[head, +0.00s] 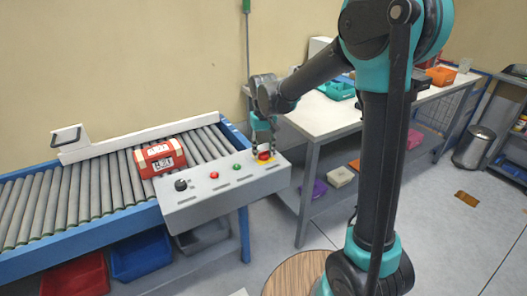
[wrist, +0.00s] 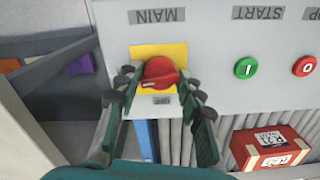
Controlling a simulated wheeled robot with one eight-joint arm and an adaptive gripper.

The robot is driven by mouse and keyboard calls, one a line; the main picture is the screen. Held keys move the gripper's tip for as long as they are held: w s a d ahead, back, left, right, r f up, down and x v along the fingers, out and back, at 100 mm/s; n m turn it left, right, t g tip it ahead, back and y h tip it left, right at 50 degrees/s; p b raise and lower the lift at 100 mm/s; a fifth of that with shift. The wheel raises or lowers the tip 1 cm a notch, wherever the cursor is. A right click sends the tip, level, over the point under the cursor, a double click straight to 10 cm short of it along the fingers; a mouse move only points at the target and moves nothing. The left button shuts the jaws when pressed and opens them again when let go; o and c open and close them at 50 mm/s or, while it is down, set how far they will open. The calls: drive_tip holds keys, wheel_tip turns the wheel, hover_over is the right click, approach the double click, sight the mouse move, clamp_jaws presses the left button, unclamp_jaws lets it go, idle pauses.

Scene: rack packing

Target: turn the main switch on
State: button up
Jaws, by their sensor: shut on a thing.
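The main switch (wrist: 159,74) is a red rotary knob on a yellow plate (wrist: 176,52), under the label MAIN, which reads upside down in the wrist view. In the head view the knob (head: 264,156) is at the right end of the grey control panel (head: 221,189). My gripper (wrist: 158,82) is around the knob, its dark finger pads on both sides, shut on it. In the head view my gripper (head: 262,137) comes down on the knob from above. The knob's handle looks turned at a slant. A small label below the knob is partly readable at most.
A green button (wrist: 244,67) and a red button (wrist: 304,66) sit beside the switch. A black knob (head: 181,185) is at the panel's left end. A red box (head: 160,157) lies on the roller conveyor (head: 75,201) behind the panel. A white-topped table (head: 318,116) stands to the right.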

sight(264, 152)
drive_tip(key=shift+m, duration=0.5)
idle(0.3)
drive_tip(key=o, duration=1.1)
drive_tip(key=shift+r, duration=0.1)
wheel_tip(264, 152, up, 12)
drive_tip(key=s+d+f+m+t, duration=0.1)
drive_tip(key=s+d+f+t, duration=0.1)
drive_tip(key=s+d+f, duration=0.7)
drive_tip(key=s+d+f+m+t, duration=0.1)
drive_tip(key=s+d+f+t, duration=0.1)
drive_tip(key=s+d+f, duration=0.7)
drive_tip(key=s+d, duration=0.1)
drive_tip(key=d, duration=0.4)
drive_tip(key=shift+s+d+f+m, duration=0.2)
drive_tip(key=shift+d+f+m, duration=0.1)
drive_tip(key=shift+f, duration=0.1)
